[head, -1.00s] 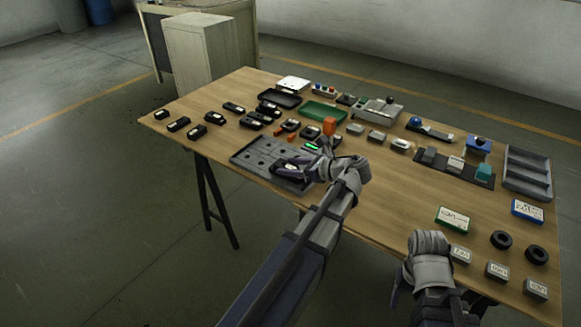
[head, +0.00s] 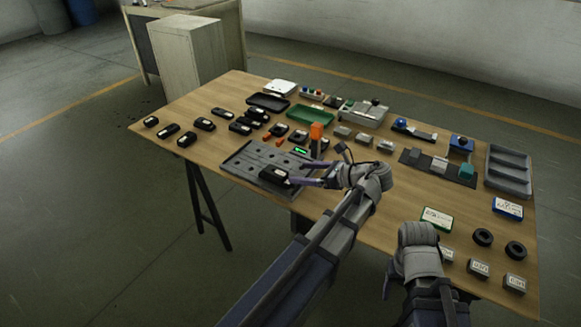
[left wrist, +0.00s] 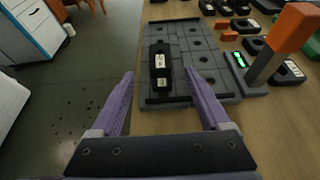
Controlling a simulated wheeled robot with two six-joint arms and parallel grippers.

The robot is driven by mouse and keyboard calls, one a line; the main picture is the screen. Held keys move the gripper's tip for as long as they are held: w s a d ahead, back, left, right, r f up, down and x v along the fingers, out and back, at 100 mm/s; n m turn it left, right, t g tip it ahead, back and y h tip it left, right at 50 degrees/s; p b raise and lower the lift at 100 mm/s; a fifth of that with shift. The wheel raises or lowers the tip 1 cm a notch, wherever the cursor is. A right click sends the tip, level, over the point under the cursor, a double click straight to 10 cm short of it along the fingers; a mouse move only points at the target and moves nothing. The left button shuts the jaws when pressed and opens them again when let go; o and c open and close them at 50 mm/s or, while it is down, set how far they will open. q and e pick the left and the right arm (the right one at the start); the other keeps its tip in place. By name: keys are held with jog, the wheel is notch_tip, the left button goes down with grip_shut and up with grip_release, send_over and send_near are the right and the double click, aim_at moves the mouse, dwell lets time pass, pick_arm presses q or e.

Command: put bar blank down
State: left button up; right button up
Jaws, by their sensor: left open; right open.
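The bar blank (head: 275,176), a black bar with white labels, lies on the grey fixture plate (head: 244,158) near its front edge. In the left wrist view the bar blank (left wrist: 160,68) lies lengthwise on the left part of the plate (left wrist: 207,78). My left gripper (head: 306,173) is open and empty, just right of the bar blank in the head view. In the left wrist view its two purple fingers (left wrist: 160,76) stand apart, with the bar blank beyond them. My right gripper (head: 388,282) is low at the table's front edge, apart from everything; its fingers are partly hidden.
An orange-topped post with a green display (head: 316,133) stands close behind the left gripper. Several black bars (head: 187,139) lie at the left. Trays (head: 310,116) and fixtures fill the back. Black rings (head: 483,237) and labelled blocks are at the right. Bare tabletop lies right of the left gripper.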

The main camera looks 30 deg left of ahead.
pick_arm(q)
jog(key=shift+p+v, duration=0.3)
jog(key=shift+v, duration=1.05)
